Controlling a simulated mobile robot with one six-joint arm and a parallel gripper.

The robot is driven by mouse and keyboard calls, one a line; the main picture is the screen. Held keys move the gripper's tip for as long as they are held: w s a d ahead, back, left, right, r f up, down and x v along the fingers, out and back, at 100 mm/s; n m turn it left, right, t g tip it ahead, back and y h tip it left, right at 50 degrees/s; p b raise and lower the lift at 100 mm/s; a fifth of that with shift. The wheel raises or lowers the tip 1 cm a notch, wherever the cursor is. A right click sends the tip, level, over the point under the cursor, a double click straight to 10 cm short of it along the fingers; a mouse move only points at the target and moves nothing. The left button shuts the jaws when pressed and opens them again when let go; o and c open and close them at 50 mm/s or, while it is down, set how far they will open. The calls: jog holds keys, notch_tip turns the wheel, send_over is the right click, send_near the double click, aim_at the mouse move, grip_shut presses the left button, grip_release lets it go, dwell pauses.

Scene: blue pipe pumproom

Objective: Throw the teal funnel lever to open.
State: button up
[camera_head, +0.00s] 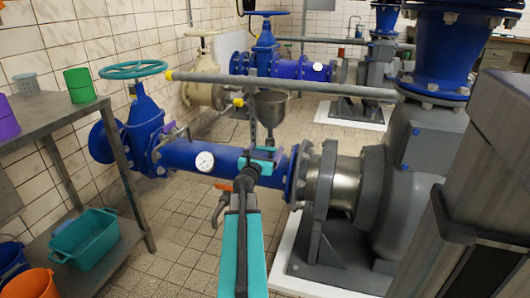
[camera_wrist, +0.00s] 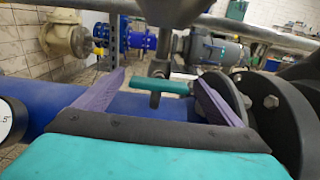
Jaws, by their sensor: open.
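The teal funnel lever (camera_wrist: 165,87) shows in the wrist view as a short teal handle lying roughly crosswise on a grey valve stem. It is ahead of my gripper (camera_wrist: 160,79), between the two purple fingers, which stand wide apart on either side of it. The right finger is close to the lever's right end; I cannot tell if they touch. In the head view the grey funnel (camera_head: 270,107) sits above the blue pipe, and my gripper (camera_head: 260,156) is just below it. There, my gripper hides or blends with the lever.
The blue pipe (camera_head: 228,164) with a white gauge (camera_head: 204,161) runs behind and below my gripper. A grey horizontal pipe (camera_head: 285,87) crosses above. A large grey pump (camera_head: 410,170) is on the right. A metal shelf (camera_head: 40,135) with containers stands left.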

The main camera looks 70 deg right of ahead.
jog(key=shift+d, duration=0.6)
jog(key=shift+c, duration=0.4)
